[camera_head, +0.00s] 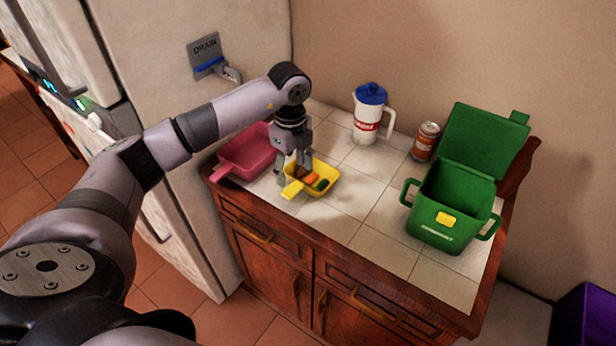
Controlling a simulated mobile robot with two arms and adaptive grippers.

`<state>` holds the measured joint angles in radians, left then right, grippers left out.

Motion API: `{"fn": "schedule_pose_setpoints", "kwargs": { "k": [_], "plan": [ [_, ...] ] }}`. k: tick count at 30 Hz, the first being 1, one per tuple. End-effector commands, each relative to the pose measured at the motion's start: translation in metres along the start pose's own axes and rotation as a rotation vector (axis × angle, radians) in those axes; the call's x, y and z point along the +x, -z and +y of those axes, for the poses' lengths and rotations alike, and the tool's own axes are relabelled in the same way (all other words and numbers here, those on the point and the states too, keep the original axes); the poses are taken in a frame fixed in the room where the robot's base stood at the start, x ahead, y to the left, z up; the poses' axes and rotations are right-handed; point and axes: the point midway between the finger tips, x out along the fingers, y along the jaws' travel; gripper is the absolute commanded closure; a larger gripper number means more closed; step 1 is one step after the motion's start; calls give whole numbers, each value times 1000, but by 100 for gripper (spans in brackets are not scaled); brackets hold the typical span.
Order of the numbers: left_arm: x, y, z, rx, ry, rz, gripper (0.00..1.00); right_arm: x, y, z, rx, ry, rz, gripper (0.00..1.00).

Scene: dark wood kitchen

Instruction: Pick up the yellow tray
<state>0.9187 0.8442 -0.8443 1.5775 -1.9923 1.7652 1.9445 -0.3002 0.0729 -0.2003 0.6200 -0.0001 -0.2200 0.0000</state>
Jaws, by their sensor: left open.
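The yellow tray (328,171) sits on the white tiled counter, with its handle pointing to the lower left. It holds small orange, dark green and brown pieces. My left gripper (291,178) reaches down over the tray's left end near the handle, with its fingers apart. The fingers hide part of the tray's left side, and I cannot tell whether they touch it. My right gripper is not in view.
A pink tray (247,152) lies just left of the gripper. A white pitcher with a blue lid (368,117) and a can (426,141) stand at the back. An open green bin (442,213) stands at the right. Tiles between bin and yellow tray are clear.

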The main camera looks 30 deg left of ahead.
Motion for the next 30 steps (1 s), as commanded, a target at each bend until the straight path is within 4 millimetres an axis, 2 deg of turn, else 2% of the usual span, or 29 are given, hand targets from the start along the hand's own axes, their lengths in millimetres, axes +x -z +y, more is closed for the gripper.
{"fn": "schedule_pose_setpoints", "kwargs": {
  "k": [3,8,11,15,19,27,30],
  "plan": [
    [15,0,0,0,0,1,41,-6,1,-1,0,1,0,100],
    [26,0,0,0,0,1,41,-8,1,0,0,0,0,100],
    [34,-1,0,0,-2,0,41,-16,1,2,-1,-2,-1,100],
    [55,-2,0,-1,-3,1,41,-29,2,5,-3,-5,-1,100],
    [72,-2,0,1,-1,1,41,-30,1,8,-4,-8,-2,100],
    [77,-3,-1,1,2,0,41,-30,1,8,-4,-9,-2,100],
    [77,-3,-1,1,2,0,47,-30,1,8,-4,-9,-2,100]
  ]
}}
